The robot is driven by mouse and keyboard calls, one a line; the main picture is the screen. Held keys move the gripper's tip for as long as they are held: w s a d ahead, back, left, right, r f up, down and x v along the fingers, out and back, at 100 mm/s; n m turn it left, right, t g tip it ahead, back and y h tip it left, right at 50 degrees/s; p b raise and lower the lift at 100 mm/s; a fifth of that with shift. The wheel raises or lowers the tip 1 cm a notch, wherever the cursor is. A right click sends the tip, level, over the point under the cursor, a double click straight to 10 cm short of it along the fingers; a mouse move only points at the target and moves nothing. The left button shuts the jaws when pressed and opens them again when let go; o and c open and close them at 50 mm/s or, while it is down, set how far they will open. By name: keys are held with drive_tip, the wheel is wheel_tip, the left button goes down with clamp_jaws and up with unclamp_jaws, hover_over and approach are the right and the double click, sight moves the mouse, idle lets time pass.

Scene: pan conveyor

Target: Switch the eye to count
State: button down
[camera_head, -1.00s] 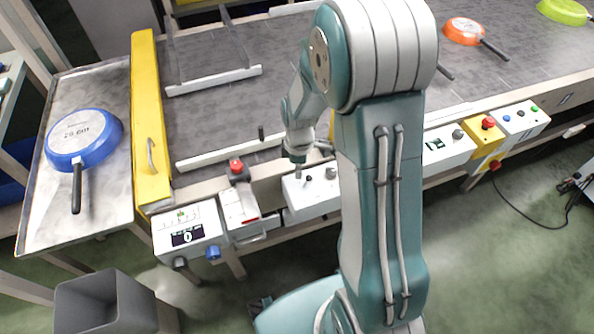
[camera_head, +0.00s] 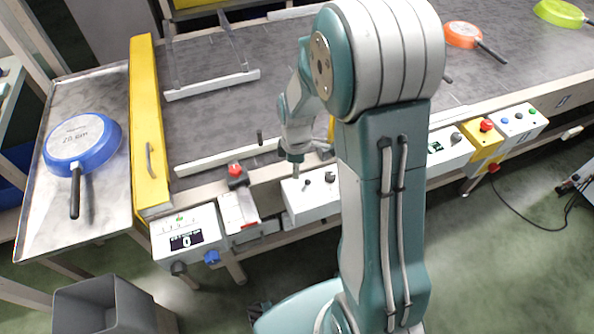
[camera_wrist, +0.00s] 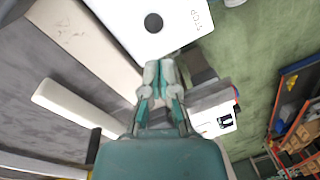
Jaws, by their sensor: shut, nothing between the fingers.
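My gripper (camera_head: 296,172) is low over a white control box (camera_head: 312,205) on the conveyor's front side. In the head view its tip is close to the box's top; I cannot tell if it touches. In the wrist view the fingers (camera_wrist: 161,72) are shut and empty, just short of the white box (camera_wrist: 130,28), which has a black round knob (camera_wrist: 153,22) and small lettering. A counter box (camera_head: 186,232) with a dark display reading 0 is to the left. Which control is the eye's switch is not clear.
A blue pan (camera_head: 95,150) lies upside down on the left metal table, beside a yellow gate (camera_head: 147,110). Orange (camera_head: 462,36) and green (camera_head: 560,12) pans are on the far belt. A grey bin (camera_head: 95,300) is front left.

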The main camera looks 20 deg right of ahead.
wheel_tip(320, 180, up, 11)
drive_tip(key=w, duration=0.3)
drive_tip(key=shift+d, duration=0.45)
drive_tip(key=shift+a, duration=0.15)
drive_tip(key=shift+s, duration=0.1)
drive_tip(key=s+a+r+m+t, duration=0.2)
drive_tip(key=s+r+m, duration=0.4)
drive_tip(key=s, duration=0.3)
drive_tip(key=s+a+r+m+t, duration=0.1)
drive_tip(key=s+r+m+t, duration=0.3)
drive_tip(key=s, duration=0.5)
wheel_tip(320, 180, up, 3)
drive_tip(key=m, duration=0.2)
drive_tip(key=shift+s+a+f+m+t+h, duration=0.2)
drive_tip(key=shift+a+m+t+h, duration=0.1)
drive_tip(key=shift+a+m+t, duration=0.1)
